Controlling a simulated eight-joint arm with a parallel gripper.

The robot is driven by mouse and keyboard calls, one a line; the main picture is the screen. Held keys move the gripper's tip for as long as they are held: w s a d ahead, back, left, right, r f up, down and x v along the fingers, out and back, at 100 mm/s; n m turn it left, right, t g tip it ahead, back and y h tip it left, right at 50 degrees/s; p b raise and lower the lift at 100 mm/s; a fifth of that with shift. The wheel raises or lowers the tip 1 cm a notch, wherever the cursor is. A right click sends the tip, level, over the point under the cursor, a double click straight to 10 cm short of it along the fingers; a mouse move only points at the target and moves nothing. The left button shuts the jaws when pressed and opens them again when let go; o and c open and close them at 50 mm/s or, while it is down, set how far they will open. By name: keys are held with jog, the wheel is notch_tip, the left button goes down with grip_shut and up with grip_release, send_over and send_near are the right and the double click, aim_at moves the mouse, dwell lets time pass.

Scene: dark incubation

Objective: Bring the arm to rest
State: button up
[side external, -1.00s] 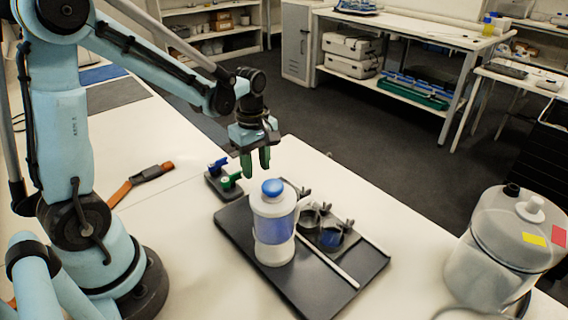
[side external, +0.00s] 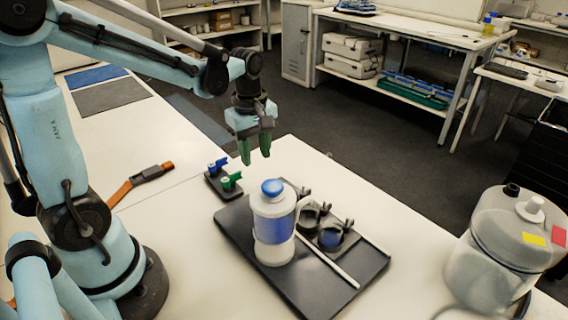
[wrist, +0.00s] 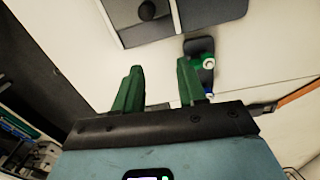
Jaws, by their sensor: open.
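My gripper (side external: 256,148) has green fingers and hangs above the table, behind the dark tray. It is open and nothing is between the fingers. In the wrist view the two green fingers (wrist: 158,92) stand apart over bare white table. The white bottle (side external: 273,250) with a blue cap and blue band stands upright on the dark tray (side external: 238,221), clear of my gripper.
A small dark holder (side external: 214,189) with a blue and a green piece sits left of the tray. Two dark rings (side external: 327,238) are on the tray. A large translucent container (side external: 490,262) stands at right. An orange-and-black strap (side external: 142,181) lies at left.

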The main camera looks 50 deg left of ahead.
jog(key=s+d+r+m+t, duration=0.4)
jog(key=s+d+m+t, duration=0.1)
jog(key=m, duration=1.2)
jog(key=shift+s+d+r+t, duration=0.3)
jog(key=shift+d+r+t, duration=0.1)
jog(key=shift+d+t, duration=0.5)
